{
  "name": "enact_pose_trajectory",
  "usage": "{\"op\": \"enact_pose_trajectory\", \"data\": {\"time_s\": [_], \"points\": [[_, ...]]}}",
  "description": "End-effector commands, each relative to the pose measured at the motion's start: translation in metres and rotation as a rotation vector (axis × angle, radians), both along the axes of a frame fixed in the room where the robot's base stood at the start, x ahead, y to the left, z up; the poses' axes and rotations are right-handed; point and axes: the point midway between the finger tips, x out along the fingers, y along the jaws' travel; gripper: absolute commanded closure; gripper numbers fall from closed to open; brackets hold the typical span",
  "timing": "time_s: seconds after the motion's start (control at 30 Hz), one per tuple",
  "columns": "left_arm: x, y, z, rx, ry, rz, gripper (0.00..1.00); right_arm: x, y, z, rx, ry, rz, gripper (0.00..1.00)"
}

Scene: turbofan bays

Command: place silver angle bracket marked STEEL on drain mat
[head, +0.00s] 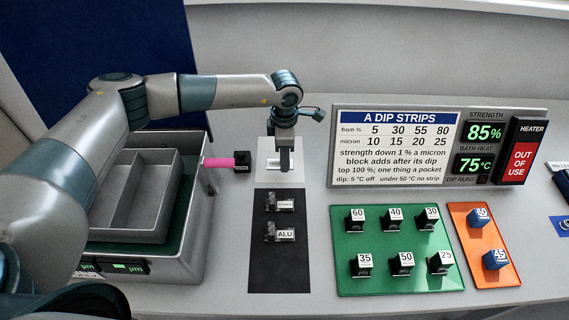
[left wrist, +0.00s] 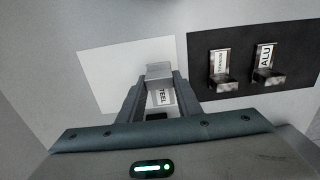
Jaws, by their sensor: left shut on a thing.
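My left gripper (head: 284,168) points down over a pale square mat (head: 265,180), which looks like the drain mat. In the left wrist view the gripper (left wrist: 156,92) is shut on a silver angle bracket (left wrist: 159,70), its label partly hidden and reading "TEEL". The bracket is over the pale mat (left wrist: 110,75); I cannot tell whether it touches it. In the head view the gripper mostly hides the bracket. My right gripper is not in view.
A dark mat (head: 280,270) in front holds two brackets, one marked ALU (head: 279,234). A grey tank (head: 192,235) with a pink-handled tool (head: 218,162) stands left. A green board (head: 397,275) and orange board (head: 507,265) carry numbered blocks; a sign panel (head: 395,148) stands behind.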

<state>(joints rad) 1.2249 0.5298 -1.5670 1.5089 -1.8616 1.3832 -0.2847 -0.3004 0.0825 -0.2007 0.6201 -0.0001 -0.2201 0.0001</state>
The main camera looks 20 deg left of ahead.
Motion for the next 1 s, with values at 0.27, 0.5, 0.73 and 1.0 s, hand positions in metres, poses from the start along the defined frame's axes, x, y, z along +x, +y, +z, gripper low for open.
{"op": "enact_pose_trajectory", "data": {"time_s": [0.27, 0.5, 0.73, 1.0], "points": [[-0.001, 0.0, -0.025, 0.002, 0.003, 0.002, 1.0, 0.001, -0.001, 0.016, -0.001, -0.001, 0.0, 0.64], [0.0, 0.0, -0.037, 0.0, 0.0, 0.0, 1.0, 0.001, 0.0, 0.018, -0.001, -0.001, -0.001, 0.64], [0.0, 0.0, -0.039, 0.0, 0.0, 0.0, 1.0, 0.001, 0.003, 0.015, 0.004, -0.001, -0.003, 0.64], [0.0, 0.0, -0.039, 0.001, 0.0, 0.0, 0.5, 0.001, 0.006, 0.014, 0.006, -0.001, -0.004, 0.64]]}}
